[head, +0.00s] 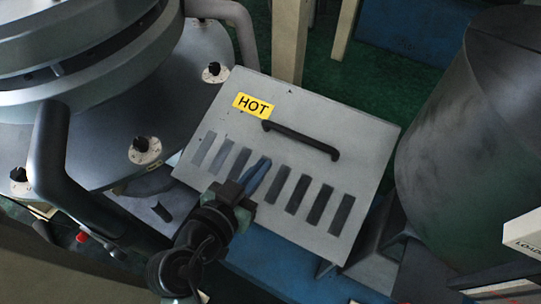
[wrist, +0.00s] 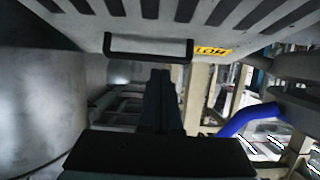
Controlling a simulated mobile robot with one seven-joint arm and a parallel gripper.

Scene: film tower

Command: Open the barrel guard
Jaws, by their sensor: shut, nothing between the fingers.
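The barrel guard (head: 228,130) is a grey metal panel with a row of dark slots, a yellow HOT label (head: 253,106) and a black bar handle (head: 300,141). In the head view my gripper (head: 262,166) reaches up from below, its blue-grey fingertips in front of the slots and short of the handle. The fingers are shut and empty. In the wrist view the guard (wrist: 225,8) fills the top, upside down, with the handle (wrist: 148,40) just above my fingertips (wrist: 160,76). A gap shows between fingertips and handle. Whether the guard is ajar, I cannot tell.
A large dark cylinder (head: 470,130) stands right of the guard. A round machine with knobs (head: 145,149) and a thick grey bar (head: 49,150) stands to the left. A beige post (head: 288,40) rises behind the guard. A blue hose (wrist: 250,118) shows in the wrist view.

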